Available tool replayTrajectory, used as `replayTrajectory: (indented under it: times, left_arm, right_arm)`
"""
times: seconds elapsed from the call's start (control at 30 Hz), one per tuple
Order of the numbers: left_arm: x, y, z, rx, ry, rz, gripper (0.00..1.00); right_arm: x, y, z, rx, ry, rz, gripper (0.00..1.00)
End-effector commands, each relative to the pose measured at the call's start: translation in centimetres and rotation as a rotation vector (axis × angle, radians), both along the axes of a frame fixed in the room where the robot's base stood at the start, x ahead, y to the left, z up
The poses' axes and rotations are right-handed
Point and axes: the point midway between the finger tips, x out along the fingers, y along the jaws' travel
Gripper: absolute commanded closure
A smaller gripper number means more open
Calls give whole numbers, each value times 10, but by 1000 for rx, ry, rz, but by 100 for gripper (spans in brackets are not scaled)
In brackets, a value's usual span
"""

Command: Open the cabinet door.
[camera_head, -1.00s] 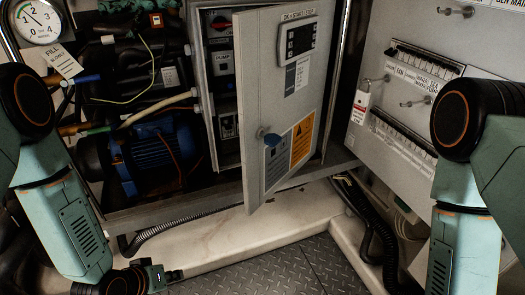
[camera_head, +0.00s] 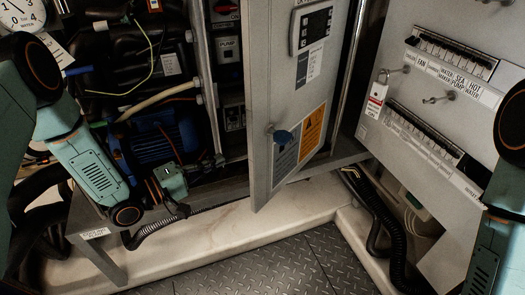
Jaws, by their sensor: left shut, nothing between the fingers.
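The grey cabinet door (camera_head: 268,90) stands ajar, its free left edge swung out and its right side toward the frame. The open cabinet (camera_head: 227,75) shows switches and a PUMP label in the gap left of the door. My left gripper (camera_head: 217,160) is shut and empty, low in front of the blue motor. It points right toward the gap, left of the door's edge; whether it touches anything is unclear. My right arm shows at the right edge; its gripper is out of view.
A blue motor (camera_head: 160,140) and hoses lie behind my left arm. A pale ledge (camera_head: 220,240) runs below the cabinet. A grey panel (camera_head: 455,100) with breaker rows and hooks stands at right. Black cables (camera_head: 385,225) hang below it. The tread-plate floor (camera_head: 285,265) is clear.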

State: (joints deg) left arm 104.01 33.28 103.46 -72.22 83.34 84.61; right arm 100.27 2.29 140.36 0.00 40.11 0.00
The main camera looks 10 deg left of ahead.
Motion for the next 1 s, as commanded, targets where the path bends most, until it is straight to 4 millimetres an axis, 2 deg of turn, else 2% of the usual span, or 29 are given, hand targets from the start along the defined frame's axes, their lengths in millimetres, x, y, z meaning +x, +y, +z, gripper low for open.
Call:
replayTrajectory:
  times: [0.13, 0.27, 0.7, 1.0]
  left_arm:
    - [3, -3, -1, -22, 17, 2, 100]
    - [17, -14, -2, -19, 16, 0, 100]
    - [81, -67, -2, -16, 15, -3, 100]
    - [64, -97, -1, -20, 18, -1, 100]
  right_arm:
    - [0, 0, -2, 0, 1, 0, 39]
    - [0, 0, -9, 0, 1, 0, 39]
    - [0, 0, -33, 0, 1, 0, 39]
    - [0, 0, -38, 0, 1, 0, 39]
